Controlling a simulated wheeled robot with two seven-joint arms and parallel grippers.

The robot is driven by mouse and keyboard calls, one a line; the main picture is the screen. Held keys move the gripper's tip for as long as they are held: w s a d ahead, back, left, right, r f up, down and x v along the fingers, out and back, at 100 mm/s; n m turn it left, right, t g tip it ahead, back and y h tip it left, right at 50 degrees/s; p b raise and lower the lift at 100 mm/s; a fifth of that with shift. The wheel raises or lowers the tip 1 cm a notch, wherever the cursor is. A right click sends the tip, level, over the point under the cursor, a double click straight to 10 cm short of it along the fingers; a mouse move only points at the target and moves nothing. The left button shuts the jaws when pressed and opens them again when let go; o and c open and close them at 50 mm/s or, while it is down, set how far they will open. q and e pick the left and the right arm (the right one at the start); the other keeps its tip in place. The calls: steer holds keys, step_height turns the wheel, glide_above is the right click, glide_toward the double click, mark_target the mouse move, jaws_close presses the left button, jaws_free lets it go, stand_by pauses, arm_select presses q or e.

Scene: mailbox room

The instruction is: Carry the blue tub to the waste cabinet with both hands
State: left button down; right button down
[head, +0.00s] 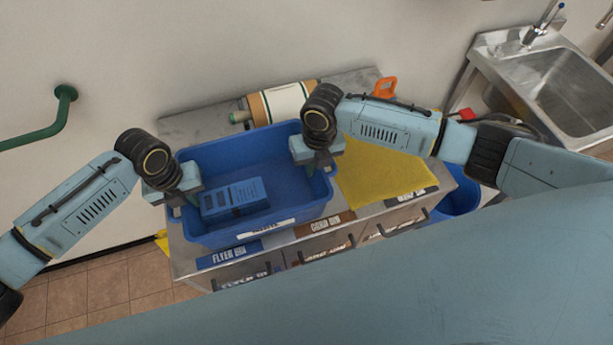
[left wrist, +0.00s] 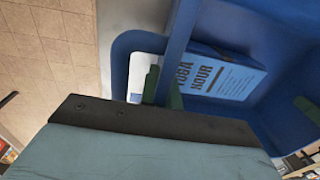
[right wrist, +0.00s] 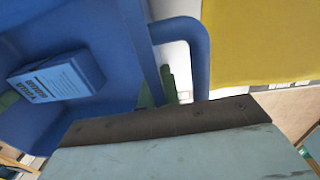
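The blue tub (head: 250,160) is at the middle of the head view, over the left part of the waste cabinet's grey top (head: 190,125). I cannot tell whether it rests there or is slightly raised. A blue stack of flyers (head: 235,198) lies inside; "YOGA HOUR" shows in the left wrist view (left wrist: 215,75). My left gripper (head: 180,190) is at the tub's left end, its green fingers on both sides of the handle bar. My right gripper (head: 315,160) grips the opposite handle bar the same way. The cabinet front has labels reading "FLYER BIN" (head: 229,255) and "CARD BIN" (head: 318,224).
A yellow sheet (head: 385,172) lies on the top right of the tub. A paper roll (head: 285,102) and an orange-handled object (head: 385,87) are behind it. A metal sink (head: 570,90) stands at right, near a blue bin (head: 457,203). A green rail (head: 45,135) is at left.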

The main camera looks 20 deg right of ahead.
arm_select(q)
steer(key=shift+a+f+b, duration=0.25)
steer(key=shift+f+b, duration=0.1)
steer(key=shift+f, duration=0.15)
arm_select(e)
steer(key=shift+d+f, duration=0.2)
steer(key=shift+f, duration=0.3)
arm_select(q)
steer(key=c, duration=2.1)
jaws_free()
steer(key=shift+f, duration=0.15)
arm_select(e)
steer(key=c, duration=2.1)
jaws_free()
steer(key=shift+f, duration=0.1)
arm_select(q)
steer(key=o, duration=0.5)
steer(key=shift+c, duration=0.2)
arm_select(e)
steer(key=o, duration=0.5)
steer(key=shift+c, duration=0.2)
arm_select(q)
steer(key=shift+d, duration=0.1)
steer(key=shift+r, duration=0.2)
